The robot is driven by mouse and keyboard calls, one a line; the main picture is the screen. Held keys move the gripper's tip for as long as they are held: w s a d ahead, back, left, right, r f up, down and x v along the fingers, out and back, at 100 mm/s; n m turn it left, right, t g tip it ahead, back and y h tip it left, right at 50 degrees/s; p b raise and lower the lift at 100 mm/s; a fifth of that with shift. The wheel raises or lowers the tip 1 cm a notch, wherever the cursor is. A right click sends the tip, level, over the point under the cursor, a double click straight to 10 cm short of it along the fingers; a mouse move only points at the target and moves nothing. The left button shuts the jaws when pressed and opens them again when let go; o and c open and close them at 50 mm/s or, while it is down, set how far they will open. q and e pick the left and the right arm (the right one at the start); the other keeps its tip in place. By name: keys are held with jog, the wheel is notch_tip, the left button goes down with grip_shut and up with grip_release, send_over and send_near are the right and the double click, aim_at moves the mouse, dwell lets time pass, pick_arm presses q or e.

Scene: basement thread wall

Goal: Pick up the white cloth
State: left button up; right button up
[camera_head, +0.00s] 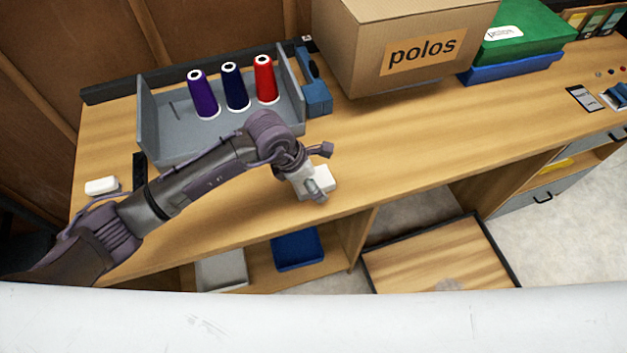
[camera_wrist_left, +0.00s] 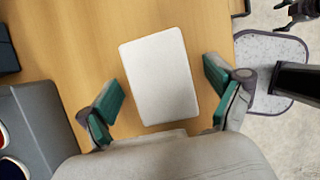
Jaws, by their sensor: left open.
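The white cloth (camera_wrist_left: 160,75) shows in the left wrist view as a flat, folded-looking rectangle on the wooden worktop. In the head view it is a small white patch (camera_head: 323,178), partly hidden by my gripper. My left gripper (camera_wrist_left: 164,88) is open, with one green-padded finger on each side of the cloth's near part. The fingers look apart from it, and the height above the worktop is hard to tell. In the head view my left gripper (camera_head: 316,190) is over the cloth near the worktop's front edge. My right gripper cannot be made out.
A grey tray (camera_head: 180,147) with purple, navy and red thread cones stands behind my left arm. A small white block (camera_head: 101,186) lies at the left. A polos box (camera_head: 372,70) stands at the back. The worktop right of the cloth is clear.

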pick_arm(q)
jog(key=shift+f, duration=0.1)
dwell(0.3)
jog(key=c, duration=1.1)
jog(key=shift+c, duration=0.2)
